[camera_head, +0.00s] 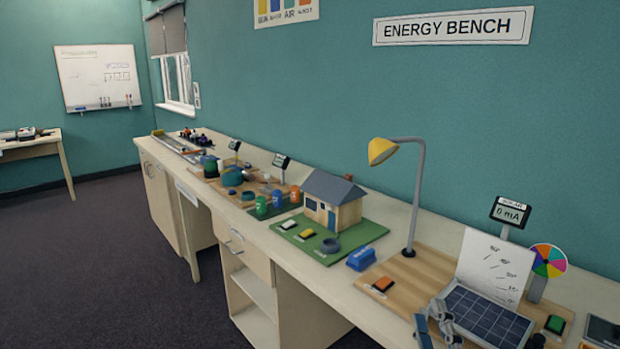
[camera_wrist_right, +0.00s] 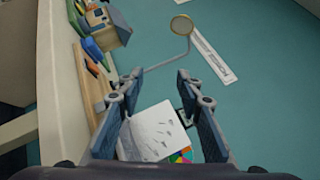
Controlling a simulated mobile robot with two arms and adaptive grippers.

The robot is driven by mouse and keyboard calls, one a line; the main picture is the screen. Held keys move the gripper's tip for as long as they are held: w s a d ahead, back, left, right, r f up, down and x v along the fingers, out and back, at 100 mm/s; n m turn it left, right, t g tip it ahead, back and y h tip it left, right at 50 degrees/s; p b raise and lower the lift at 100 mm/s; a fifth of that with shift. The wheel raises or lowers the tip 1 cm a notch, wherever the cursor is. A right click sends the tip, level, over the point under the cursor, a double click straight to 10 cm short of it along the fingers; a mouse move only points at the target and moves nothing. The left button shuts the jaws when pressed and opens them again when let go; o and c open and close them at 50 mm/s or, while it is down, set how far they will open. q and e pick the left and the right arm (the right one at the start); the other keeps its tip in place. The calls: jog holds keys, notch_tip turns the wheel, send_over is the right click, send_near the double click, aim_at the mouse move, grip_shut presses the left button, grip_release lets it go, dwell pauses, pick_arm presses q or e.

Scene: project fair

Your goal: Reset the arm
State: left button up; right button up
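My right gripper (camera_head: 436,328) shows at the bottom of the head view, in front of the solar panel (camera_head: 485,316) and near the bench's front edge. In the right wrist view its two blue-grey fingers (camera_wrist_right: 158,88) stand apart with nothing between them. Through the gap I see the white angle card (camera_wrist_right: 152,132) and part of the colour wheel (camera_wrist_right: 182,157), both beyond the fingers. The gripper looks open and empty. My left gripper is not in view.
The long bench holds a yellow desk lamp (camera_head: 383,151), an orange button (camera_head: 383,284), a blue block (camera_head: 361,259), a model house (camera_head: 333,200) on a green base, and a 0 mA meter (camera_head: 510,212). Dark floor (camera_head: 110,270) at the left is clear.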

jog(key=s+a+f+n+g+y, duration=0.35)
jog(key=a+f+n+g, duration=0.2)
jog(key=f+n, duration=0.3)
jog(key=s+a+f+n+g+y, duration=0.3)
jog(key=s+a+f+n+g, duration=0.15)
jog(key=a+f+n, duration=0.35)
jog(key=s+d+f+n+g+h, duration=0.35)
jog(key=s+d+f, duration=0.25)
jog(key=s, duration=0.3)
jog(key=s+d+f+n+g+h, duration=0.3)
jog(key=s+d+f+n+g, duration=0.15)
jog(key=s+d+f, duration=0.35)
jog(key=s+a+f+g, duration=0.1)
jog(key=s+f, duration=0.1)
jog(key=f, duration=1.1)
jog(key=s+a+f, duration=0.1)
jog(key=f, duration=1.1)
jog(key=s+d+f+g, duration=0.1)
jog(key=s+d+f, duration=0.2)
jog(key=s+f, duration=1.1)
jog(key=s, duration=0.2)
jog(key=shift+s+d+f, duration=0.15)
jog(key=shift+s+f, duration=0.15)
jog(key=shift+f, duration=0.1)
